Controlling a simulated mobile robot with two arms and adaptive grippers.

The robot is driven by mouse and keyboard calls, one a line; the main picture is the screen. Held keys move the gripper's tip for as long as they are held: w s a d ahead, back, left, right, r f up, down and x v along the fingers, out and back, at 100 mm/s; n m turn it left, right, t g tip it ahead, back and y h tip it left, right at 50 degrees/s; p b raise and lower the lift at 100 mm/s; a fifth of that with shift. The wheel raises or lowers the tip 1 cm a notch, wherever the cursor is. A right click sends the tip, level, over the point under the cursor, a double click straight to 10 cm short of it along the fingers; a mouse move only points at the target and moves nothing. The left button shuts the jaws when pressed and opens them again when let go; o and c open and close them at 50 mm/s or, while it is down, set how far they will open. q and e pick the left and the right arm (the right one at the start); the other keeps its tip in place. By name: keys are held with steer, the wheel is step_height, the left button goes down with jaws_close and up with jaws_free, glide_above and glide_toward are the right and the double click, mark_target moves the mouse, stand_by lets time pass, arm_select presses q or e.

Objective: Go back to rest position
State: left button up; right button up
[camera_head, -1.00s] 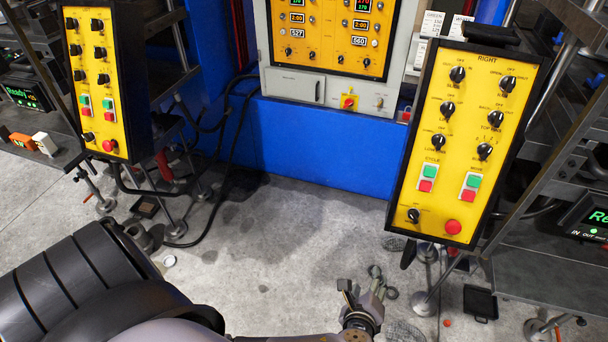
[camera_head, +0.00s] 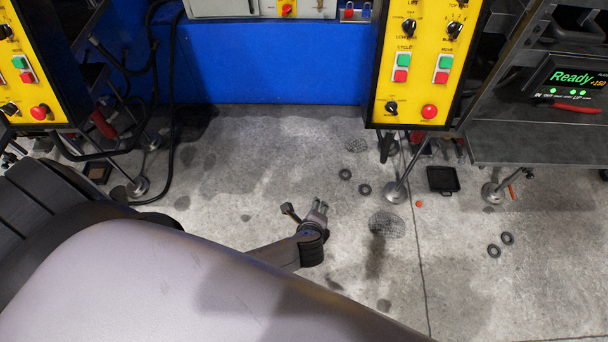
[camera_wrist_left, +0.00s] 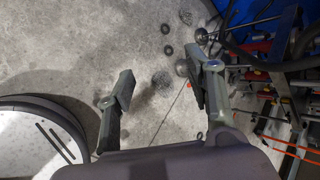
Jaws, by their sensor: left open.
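My left gripper (camera_head: 305,212) is in the middle of the head view, over the bare concrete floor, at the end of my arm that comes in from the left. In the left wrist view its two fingers (camera_wrist_left: 163,88) are spread apart with nothing between them but floor behind. It touches nothing that I can see. My right gripper is not in these views.
The right yellow control panel (camera_head: 428,75) and left yellow panel (camera_head: 32,70) stand on stands by the blue press base (camera_head: 270,60). A shelf with a "Ready" display (camera_head: 572,80) is at right. Black rings (camera_head: 500,245) and a small black tray (camera_head: 443,179) lie on the floor.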

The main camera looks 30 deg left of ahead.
arm_select(q)
steer(key=shift+s+a+f, duration=0.25)
steer(key=shift+f, duration=0.15)
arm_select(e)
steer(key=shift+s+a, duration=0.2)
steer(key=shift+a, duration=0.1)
arm_select(q)
steer(key=s+a+f+n+g+h+b, duration=0.1)
steer(key=s+a+f+n+g, duration=0.15)
steer(key=s+f, duration=0.45)
steer(key=s+a+f+n+g+b, duration=0.15)
steer(key=s+f+n, duration=0.3)
steer(key=f, duration=0.45)
steer(key=s+a+f+n+g, duration=0.1)
steer(key=s+f+n, duration=0.2)
steer(key=s, duration=0.4)
steer(key=s+a+f+n+g+h, duration=0.1)
steer(key=s+f+n, duration=0.2)
steer(key=s, duration=0.3)
steer(key=s+a+f+n+b, duration=0.1)
steer(key=s+a+f+n, duration=0.1)
steer(key=s, duration=0.5)
step_height(320, 180, down, 2)
steer(key=shift+s+f+n+g+h, duration=0.25)
steer(key=shift+s+n+g+h, duration=0.15)
steer(key=shift+n, duration=0.5)
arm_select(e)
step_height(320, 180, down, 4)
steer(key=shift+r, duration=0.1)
